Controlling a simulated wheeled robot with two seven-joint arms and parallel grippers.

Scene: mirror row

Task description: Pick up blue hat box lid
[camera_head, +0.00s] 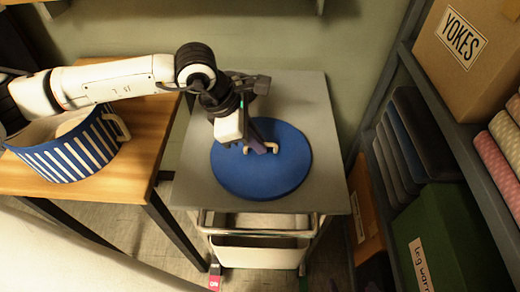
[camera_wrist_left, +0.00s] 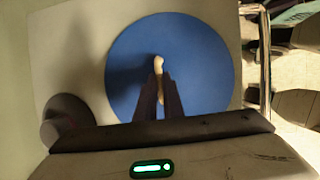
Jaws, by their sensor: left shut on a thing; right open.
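The blue hat box lid (camera_head: 246,180) is a round blue disc with a cream handle on top. It lies on the grey top of a trolley, and I cannot tell whether it touches that top or is slightly raised. My left gripper (camera_head: 268,148) comes down over the lid and is shut on its handle. In the left wrist view the lid (camera_wrist_left: 205,70) fills the middle, with the handle (camera_wrist_left: 158,63) between the fingers of the left gripper (camera_wrist_left: 159,88). The fingers hide part of the handle. My right gripper is in neither view.
A blue-and-white striped box (camera_head: 70,152) with a cream handle stands on the wooden table (camera_head: 128,182) at left. The grey trolley top (camera_head: 320,190) is otherwise clear. At right a shelf holds a YOKES box (camera_head: 475,50), a green box (camera_head: 445,245) and rolled pink fabrics.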

